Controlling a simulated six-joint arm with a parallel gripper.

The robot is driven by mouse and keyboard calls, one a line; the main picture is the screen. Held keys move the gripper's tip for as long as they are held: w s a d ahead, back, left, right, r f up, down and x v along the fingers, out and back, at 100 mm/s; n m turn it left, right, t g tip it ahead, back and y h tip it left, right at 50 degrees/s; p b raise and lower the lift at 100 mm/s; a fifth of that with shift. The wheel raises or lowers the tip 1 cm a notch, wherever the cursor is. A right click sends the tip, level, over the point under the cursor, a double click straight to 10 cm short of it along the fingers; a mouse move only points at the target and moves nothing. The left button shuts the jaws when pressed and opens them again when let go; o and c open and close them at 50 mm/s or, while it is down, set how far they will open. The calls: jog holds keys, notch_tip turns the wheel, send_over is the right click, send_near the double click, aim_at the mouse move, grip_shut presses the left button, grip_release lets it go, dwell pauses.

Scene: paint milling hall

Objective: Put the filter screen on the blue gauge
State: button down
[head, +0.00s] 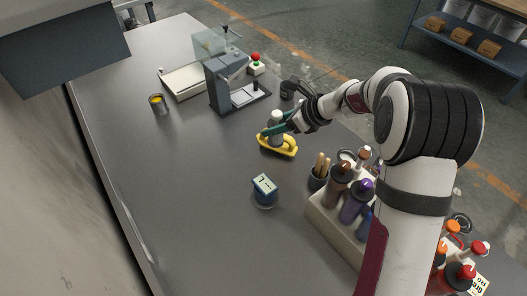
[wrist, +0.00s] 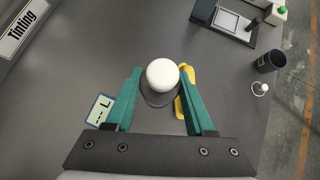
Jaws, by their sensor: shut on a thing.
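My gripper (head: 276,128) is shut on a grey piece with a round white top, which I take to be the filter screen (wrist: 162,75). In the wrist view the white top sits between the teal fingers, with a dark rounded part below it. No mesh can be made out. In the head view the fingers partly cover the piece, just over or beside a yellow object. The blue gauge (head: 265,197), a round dark-blue body with a tilted pale display, stands on the table nearer the camera. Its display (wrist: 101,110) shows left of the fingers in the wrist view.
The yellow object (head: 279,148) is at the gripper. A rack (head: 321,216) of several bottles and a brush cup (head: 317,180) stand right of the gauge. A grey stand (head: 228,88) is behind; a small can (head: 158,104) is at left. The table's left-middle is clear.

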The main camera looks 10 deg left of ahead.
jog(key=s+a+r+n+g, duration=0.25)
jog(key=s+r, duration=0.25)
jog(key=s, duration=0.5)
send_over(265, 184)
jog(key=shift+n+y, duration=0.4)
jog(key=shift+n, duration=0.05)
notch_tip(265, 184, down, 9)
jog(key=shift+f, duration=0.15)
jog(key=shift+f, duration=0.15)
jog(key=shift+c, duration=1.3)
grip_release()
